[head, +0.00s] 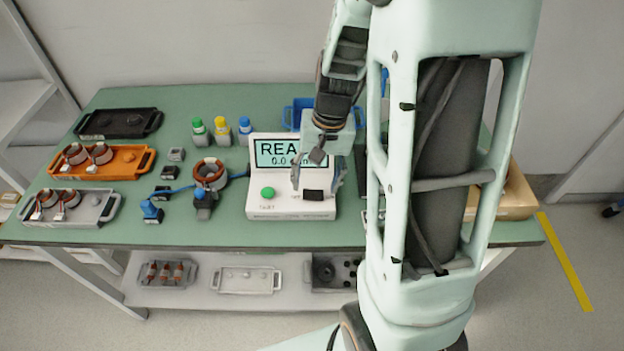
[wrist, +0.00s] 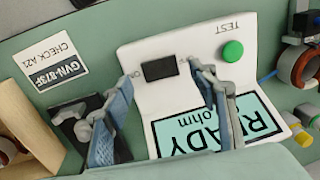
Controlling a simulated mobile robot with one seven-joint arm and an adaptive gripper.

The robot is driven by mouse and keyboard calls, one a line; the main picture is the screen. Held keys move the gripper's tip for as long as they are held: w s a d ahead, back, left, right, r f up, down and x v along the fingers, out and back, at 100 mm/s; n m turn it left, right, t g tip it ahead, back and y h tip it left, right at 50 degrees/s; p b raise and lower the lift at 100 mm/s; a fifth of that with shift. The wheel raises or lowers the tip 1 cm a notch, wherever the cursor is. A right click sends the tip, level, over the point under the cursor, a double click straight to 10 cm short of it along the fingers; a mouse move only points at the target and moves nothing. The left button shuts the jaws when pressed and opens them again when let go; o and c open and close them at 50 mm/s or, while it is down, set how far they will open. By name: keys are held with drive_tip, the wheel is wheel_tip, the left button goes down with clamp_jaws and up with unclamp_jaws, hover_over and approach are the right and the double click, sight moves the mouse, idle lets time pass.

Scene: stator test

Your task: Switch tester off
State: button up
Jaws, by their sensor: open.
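The tester (head: 262,205) is a white box on the green bench with a green button (head: 267,193) at its left and a black rocker switch (head: 313,195) at its right. Its screen (head: 277,152) is lit and reads "READY" and "ohm", partly hidden by my arm in the head view. My gripper (head: 317,185) is open and empty over the tester's right part. In the wrist view my gripper (wrist: 165,88) has its two fingers apart, on either side of the black switch (wrist: 159,70). I cannot tell whether the fingers touch the tester.
A stator (head: 210,174) with blue clips and leads stands left of the tester. Orange (head: 133,160), grey (head: 108,210) and black (head: 150,121) trays lie at the bench's left. Several colour-capped bottles (head: 222,130) stand behind. A label card (wrist: 57,62) lies beside the tester.

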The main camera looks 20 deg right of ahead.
sight(313, 194)
drive_tip(key=shift+a+f, duration=0.1)
drive_tip(key=shift+f, duration=1.05)
drive_tip(key=c, duration=1.2)
drive_tip(key=shift+o, duration=0.2)
drive_tip(key=h+p, duration=0.1)
drive_tip(key=p, duration=0.2)
drive_tip(key=shift+a+r, duration=0.25)
drive_tip(key=shift+r, duration=0.1)
drive_tip(key=shift+w+a+f+g+h+p, duration=0.15)
drive_tip(key=shift+g+h+p, duration=0.1)
drive_tip(key=shift+h+p, duration=0.3)
drive_tip(key=shift+a+f+g+h+p, duration=0.15)
drive_tip(key=shift+g+h+p, duration=0.1)
drive_tip(key=shift+h+p, duration=0.25)
drive_tip(key=shift+d, duration=0.1)
